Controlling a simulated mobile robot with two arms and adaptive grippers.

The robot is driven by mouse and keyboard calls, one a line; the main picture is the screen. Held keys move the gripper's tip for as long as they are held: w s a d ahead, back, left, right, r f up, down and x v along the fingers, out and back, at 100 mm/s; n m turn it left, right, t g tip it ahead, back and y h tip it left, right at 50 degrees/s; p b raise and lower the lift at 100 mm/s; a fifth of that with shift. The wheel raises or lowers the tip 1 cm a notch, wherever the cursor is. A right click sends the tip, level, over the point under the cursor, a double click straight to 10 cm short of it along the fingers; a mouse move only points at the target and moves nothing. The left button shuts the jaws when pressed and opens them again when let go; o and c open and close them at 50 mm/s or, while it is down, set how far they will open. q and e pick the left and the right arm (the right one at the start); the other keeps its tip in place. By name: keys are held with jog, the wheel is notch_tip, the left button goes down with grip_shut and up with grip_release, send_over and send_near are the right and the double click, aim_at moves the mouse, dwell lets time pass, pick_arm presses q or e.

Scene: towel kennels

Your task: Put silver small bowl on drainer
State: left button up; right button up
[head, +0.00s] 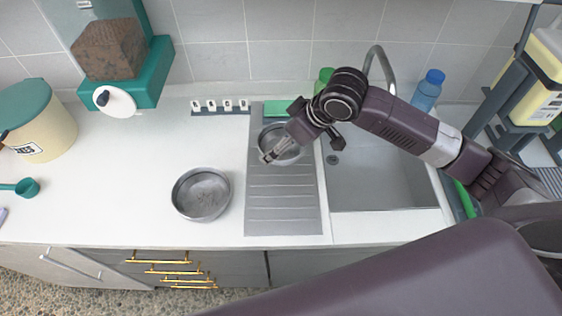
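A small silver bowl (271,132) is at the upper end of the grey ribbed drainer (283,200), left of the sink. My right gripper (268,156) comes in from the right and reaches over this bowl, hiding part of it. Its fingers overlap the bowl in the picture, and I cannot tell whether they are shut on the rim or whether the bowl rests on the drainer. A larger silver bowl (201,194) stands upright on the white counter, left of the drainer. My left gripper is not in view.
The sink (380,180) with its tall faucet (380,52) is right of the drainer. A blue bottle (427,90) stands behind it. A teal dispenser (160,72) and a cream bin (40,120) stand at the left. The counter around the larger bowl is clear.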

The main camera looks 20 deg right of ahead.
aim_at(285, 153)
jog(key=f, duration=0.5)
jog(key=shift+a+f+p, duration=0.2)
jog(key=shift+f+p, duration=0.15)
jog(key=shift+f, duration=0.05)
notch_tip(285, 153, down, 3)
jog(key=shift+f+p, duration=0.15)
jog(key=shift+p, duration=0.2)
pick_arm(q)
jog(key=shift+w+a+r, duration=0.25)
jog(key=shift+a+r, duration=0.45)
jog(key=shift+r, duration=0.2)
pick_arm(e)
jog(key=shift+f, duration=0.55)
jog(key=shift+f, duration=0.15)
jog(key=o, duration=1.1)
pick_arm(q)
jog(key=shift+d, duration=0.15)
